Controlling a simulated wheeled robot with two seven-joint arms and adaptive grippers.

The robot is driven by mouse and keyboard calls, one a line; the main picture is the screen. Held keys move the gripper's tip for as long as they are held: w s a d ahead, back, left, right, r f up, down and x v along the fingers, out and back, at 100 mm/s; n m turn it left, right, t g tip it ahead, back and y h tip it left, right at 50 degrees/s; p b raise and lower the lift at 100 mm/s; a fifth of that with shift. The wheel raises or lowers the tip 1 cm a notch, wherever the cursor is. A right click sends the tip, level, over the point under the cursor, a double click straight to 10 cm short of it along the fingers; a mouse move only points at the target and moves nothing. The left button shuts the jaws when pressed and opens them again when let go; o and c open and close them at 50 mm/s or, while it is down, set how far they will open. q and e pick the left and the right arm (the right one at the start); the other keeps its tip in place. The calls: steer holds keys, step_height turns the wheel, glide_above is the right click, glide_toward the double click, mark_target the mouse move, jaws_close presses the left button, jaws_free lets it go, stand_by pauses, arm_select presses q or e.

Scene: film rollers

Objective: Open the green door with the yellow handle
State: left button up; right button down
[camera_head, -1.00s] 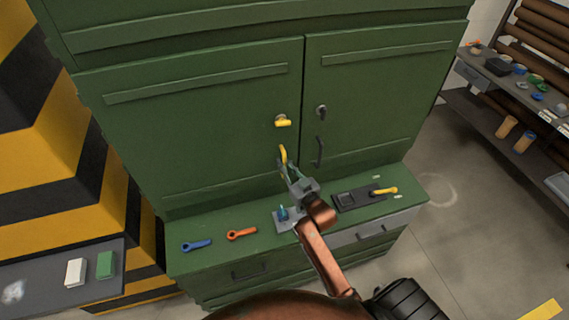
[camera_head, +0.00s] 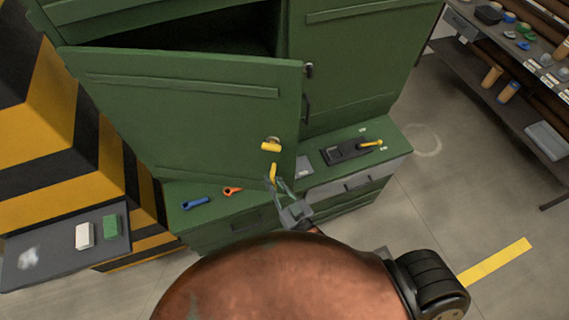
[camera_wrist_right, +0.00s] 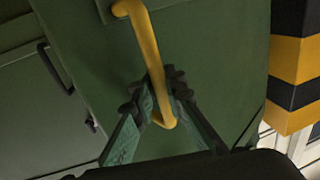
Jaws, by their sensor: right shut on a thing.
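The green door (camera_head: 185,110) is the left door of the green cabinet. It is swung partly open toward me, with the dark inside showing above its top edge. My right gripper (camera_head: 275,184) is shut on the handle. In the right wrist view the yellow handle (camera_wrist_right: 148,50) runs between the fingertips (camera_wrist_right: 161,95), near its lower end. My left gripper is not in view.
The other cabinet door (camera_head: 350,80) is shut, with a black handle. On the ledge lie a blue wrench (camera_head: 196,203), an orange wrench (camera_head: 232,190) and a black plate with a yellow lever (camera_head: 352,150). A side shelf (camera_head: 65,252) stands left; open floor lies right.

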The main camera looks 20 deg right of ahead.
steer(key=shift+s+a, duration=0.25)
steer(key=shift+s, duration=0.3)
steer(key=c, duration=2)
jaws_free()
steer(key=shift+s+d, duration=0.1)
steer(key=shift+c, duration=0.2)
steer(key=shift+o, duration=0.3)
steer(key=v, duration=1.2)
